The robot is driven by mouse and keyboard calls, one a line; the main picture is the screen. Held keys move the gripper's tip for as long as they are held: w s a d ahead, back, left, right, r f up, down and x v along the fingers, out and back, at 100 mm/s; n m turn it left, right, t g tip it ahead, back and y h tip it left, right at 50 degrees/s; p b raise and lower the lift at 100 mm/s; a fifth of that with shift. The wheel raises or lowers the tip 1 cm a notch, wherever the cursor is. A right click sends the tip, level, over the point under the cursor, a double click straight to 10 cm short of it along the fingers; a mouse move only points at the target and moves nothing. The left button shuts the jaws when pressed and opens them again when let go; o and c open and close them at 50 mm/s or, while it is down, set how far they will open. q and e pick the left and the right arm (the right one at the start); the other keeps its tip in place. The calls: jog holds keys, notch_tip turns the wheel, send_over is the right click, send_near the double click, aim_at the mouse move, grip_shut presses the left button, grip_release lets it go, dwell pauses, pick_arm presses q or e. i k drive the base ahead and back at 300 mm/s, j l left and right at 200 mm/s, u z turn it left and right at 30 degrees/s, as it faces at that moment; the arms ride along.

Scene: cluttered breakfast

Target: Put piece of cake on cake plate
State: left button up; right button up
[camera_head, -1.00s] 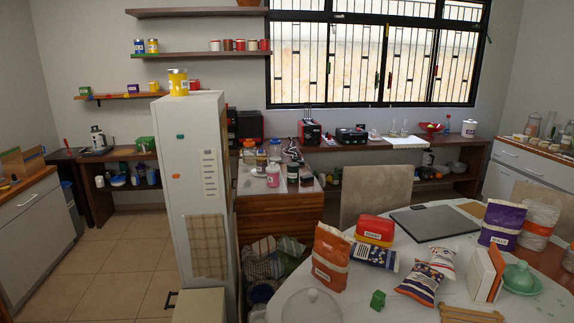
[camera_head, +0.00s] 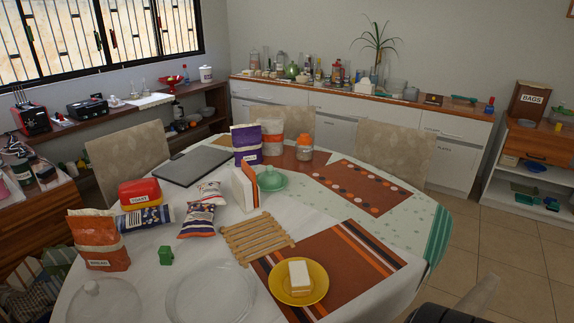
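A small white-topped block with a tan side, which looks like the piece of cake (camera_head: 299,275), sits on a round yellow plate (camera_head: 278,283) at the front of the table. A large clear round plate (camera_head: 187,297) lies to its left. A clear dome-shaped cover (camera_head: 92,302) is at the table's front left, cut off by the picture edge. I cannot tell which plate is the cake plate. A dark rounded part and a blurred pale piece, seemingly of my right arm, show at the bottom right. No gripper fingers can be made out.
The yellow plate rests on a brown striped mat (camera_head: 370,262), beside a wooden slatted rack (camera_head: 240,243). A bread bag (camera_head: 97,240), snack bags, a green-lidded dish (camera_head: 272,181) and a laptop (camera_head: 190,166) crowd the table. Chairs stand behind; floor is clear at right.

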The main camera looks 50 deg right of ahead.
aim_at(299, 275)
jog(key=z, duration=1.6)
